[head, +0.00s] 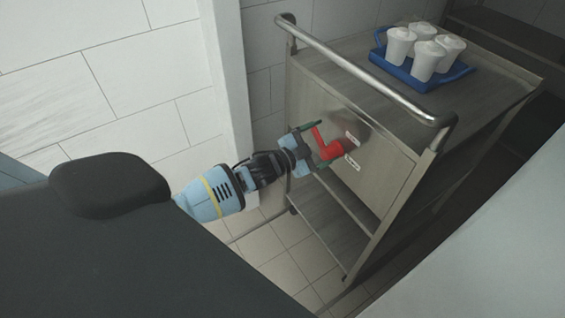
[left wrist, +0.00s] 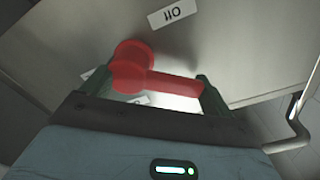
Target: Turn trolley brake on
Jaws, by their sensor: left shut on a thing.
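The trolley (head: 375,195) has a red brake lever (head: 331,150) on its end panel. In the head view the lever's arm points up and to the left from its hub. My left gripper (head: 312,146) is shut on the lever, with a dark green finger on either side. In the left wrist view the red lever (left wrist: 160,82) lies across between the fingertips (left wrist: 152,92), its arm reaching right from the hub. My right gripper is out of view.
A metal push rail (head: 365,73) runs above the panel. A blue tray (head: 404,73) with several white cups (head: 428,60) stands on the trolley's top. A white wall (head: 120,75) is close on the left. Tiled floor (head: 285,262) shows below.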

